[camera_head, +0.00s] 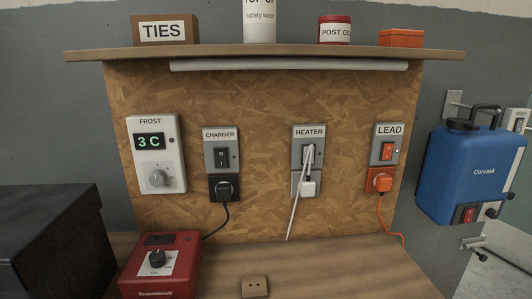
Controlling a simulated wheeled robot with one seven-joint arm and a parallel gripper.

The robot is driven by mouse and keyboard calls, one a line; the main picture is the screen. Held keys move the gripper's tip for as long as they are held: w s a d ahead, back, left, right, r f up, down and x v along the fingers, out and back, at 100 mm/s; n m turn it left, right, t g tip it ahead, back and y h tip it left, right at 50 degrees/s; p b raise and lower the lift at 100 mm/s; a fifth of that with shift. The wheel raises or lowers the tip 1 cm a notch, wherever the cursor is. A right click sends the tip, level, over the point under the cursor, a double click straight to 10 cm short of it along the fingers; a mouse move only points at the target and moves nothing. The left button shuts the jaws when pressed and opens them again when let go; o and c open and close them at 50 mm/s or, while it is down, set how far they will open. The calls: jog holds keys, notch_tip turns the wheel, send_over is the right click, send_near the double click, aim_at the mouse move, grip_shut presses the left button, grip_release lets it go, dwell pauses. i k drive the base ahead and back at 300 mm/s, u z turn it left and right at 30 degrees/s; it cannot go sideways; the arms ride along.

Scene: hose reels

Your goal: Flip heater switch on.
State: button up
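The heater switch plate (296,146) is a grey panel labelled HEATER on the chipboard back panel, right of centre. Its rocker is partly covered by a pale cord or narrow pale part, so I cannot tell which way it is set. Below it a white plug (308,188) sits in a grey socket. A white cable (294,215) runs down from there to the bench. My gripper is not in view.
Left of the heater are the charger switch (221,157) and frost thermostat (158,155); right is the orange lead switch (387,151). A red charger box (160,265) stands on the bench (330,270). A shelf (270,53) juts out above. A blue tank (470,170) hangs at right.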

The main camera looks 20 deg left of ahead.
aim_at(305, 149)
jog(key=u, duration=0.9)
